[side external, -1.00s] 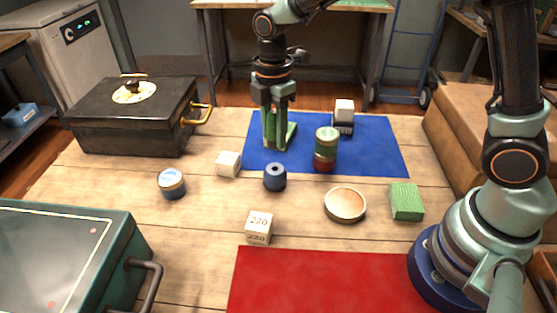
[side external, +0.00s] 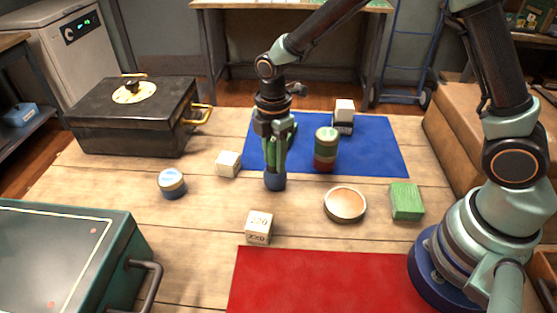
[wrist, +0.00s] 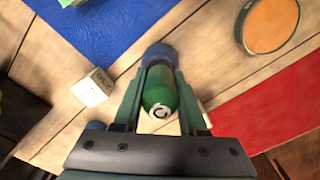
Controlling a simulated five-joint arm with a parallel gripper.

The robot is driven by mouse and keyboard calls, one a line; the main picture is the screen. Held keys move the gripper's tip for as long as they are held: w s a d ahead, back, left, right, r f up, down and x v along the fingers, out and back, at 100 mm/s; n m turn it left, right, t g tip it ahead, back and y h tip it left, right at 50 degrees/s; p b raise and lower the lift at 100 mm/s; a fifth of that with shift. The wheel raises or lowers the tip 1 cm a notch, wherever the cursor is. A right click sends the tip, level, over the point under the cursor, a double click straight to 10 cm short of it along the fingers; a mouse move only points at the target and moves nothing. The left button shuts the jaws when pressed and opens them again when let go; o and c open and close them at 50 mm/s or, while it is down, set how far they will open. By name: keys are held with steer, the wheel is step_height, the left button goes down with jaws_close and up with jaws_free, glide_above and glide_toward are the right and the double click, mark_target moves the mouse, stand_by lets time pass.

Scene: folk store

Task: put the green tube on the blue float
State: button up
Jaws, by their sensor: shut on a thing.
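My gripper (side external: 277,168) is shut on the green tube (wrist: 158,90), which stands upright between the two fingers. In the side view the fingers largely hide the tube. The blue float (side external: 275,182), a short blue cylinder, stands on the wooden table just in front of the blue mat, directly under the fingertips. In the wrist view the float (wrist: 160,52) shows just beyond the tube's far end, lined up with it. I cannot tell whether the tube touches the float.
A white block (side external: 228,164) and a blue-sided can (side external: 172,184) stand to the left. A 220 cube (side external: 259,227) and a round tan-topped tin (side external: 345,204) are nearer. A stacked green-and-red can (side external: 325,150) stands on the blue mat (side external: 380,150).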

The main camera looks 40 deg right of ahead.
steer(key=o, duration=1)
step_height(320, 180, up, 12)
steer(key=shift+f, duration=0.2)
steer(key=shift+s+d+r, duration=0.1)
steer(key=shift+d+r, duration=0.05)
steer(key=shift+r, duration=0.45)
steer(key=shift+s+d+r+m+t, duration=1)
steer(key=shift+s+d+m, duration=0.85)
steer(key=shift+m, duration=1.15)
steer(key=shift+s+d+r+m+t, duration=0.9)
steer(key=shift+s+d+m, duration=0.95)
steer(key=shift+m, duration=1.15)
steer(key=shift+s+d+r+m+t, duration=1)
steer(key=shift+s+d+m, duration=0.85)
steer(key=shift+m, duration=1.15)
steer(key=shift+s+a+r, duration=0.1)
steer(key=shift+s+a, duration=0.15)
steer(key=shift+a, duration=0.05)
